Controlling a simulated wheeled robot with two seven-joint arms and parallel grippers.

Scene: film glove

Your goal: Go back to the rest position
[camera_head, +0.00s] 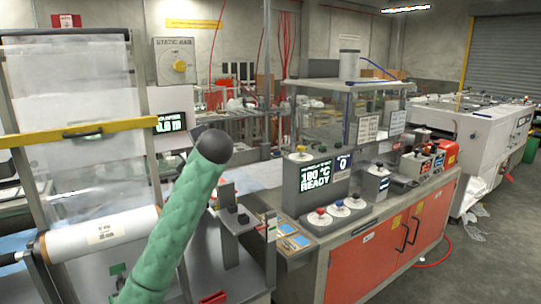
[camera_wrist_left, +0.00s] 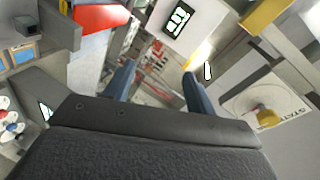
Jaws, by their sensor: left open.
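My left gripper (camera_wrist_left: 158,78) shows in the left wrist view with its two blue-grey fingers spread apart and nothing between them. In the head view, my arm in a green sleeve rises from the bottom and ends in a dark rounded joint; I cannot make out the gripper's fingers there. My right gripper is in neither view.
A film roll (camera_head: 105,232) and a yellow bar (camera_head: 80,137) stand at the left. A static bar dial (camera_head: 176,61) is behind. A console reading "180 °C READY" (camera_head: 315,176) sits on an orange-doored cabinet (camera_head: 364,262). Floor at right is mostly open.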

